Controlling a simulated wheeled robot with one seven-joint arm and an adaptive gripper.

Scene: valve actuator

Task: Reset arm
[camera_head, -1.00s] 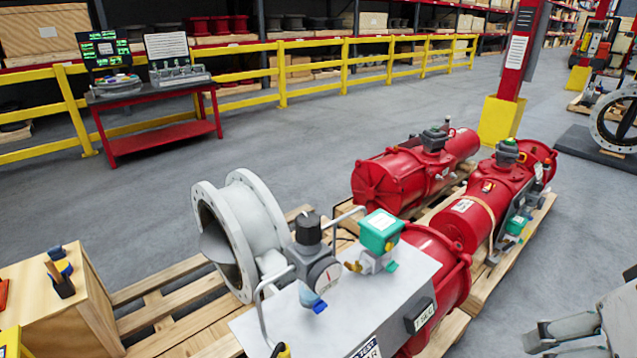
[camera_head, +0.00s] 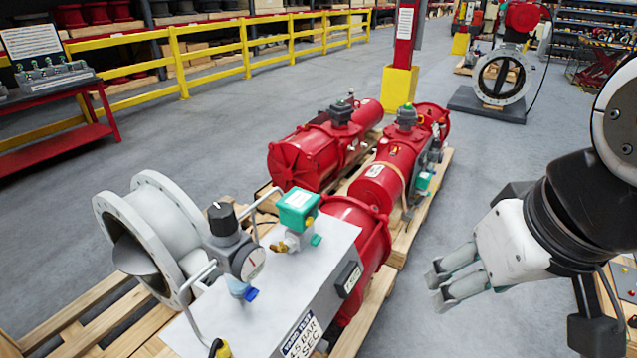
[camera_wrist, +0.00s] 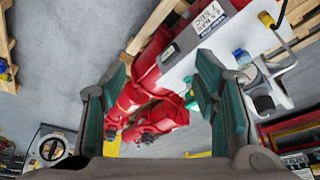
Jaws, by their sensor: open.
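My gripper (camera_head: 440,281) is at the right of the head view, in front of and to the right of the red valve actuators. Its fingers point left and stand apart, with nothing between them. In the wrist view my gripper (camera_wrist: 160,110) shows two spread fingers with green pads, framing a red actuator (camera_wrist: 150,70) and the grey panel beyond them. The grey panel box (camera_head: 270,290) with a gauge, a black knob and a green-topped unit (camera_head: 298,205) stands in the lower middle of the head view. My arm is bent at the right edge.
Red actuators (camera_head: 315,150) lie on wooden pallets (camera_head: 410,225) at the centre. A grey flanged valve body (camera_head: 155,225) stands at left. A yellow-based post (camera_head: 400,88) and a yellow railing (camera_head: 210,60) are behind. Grey floor is clear between the pallets and my arm.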

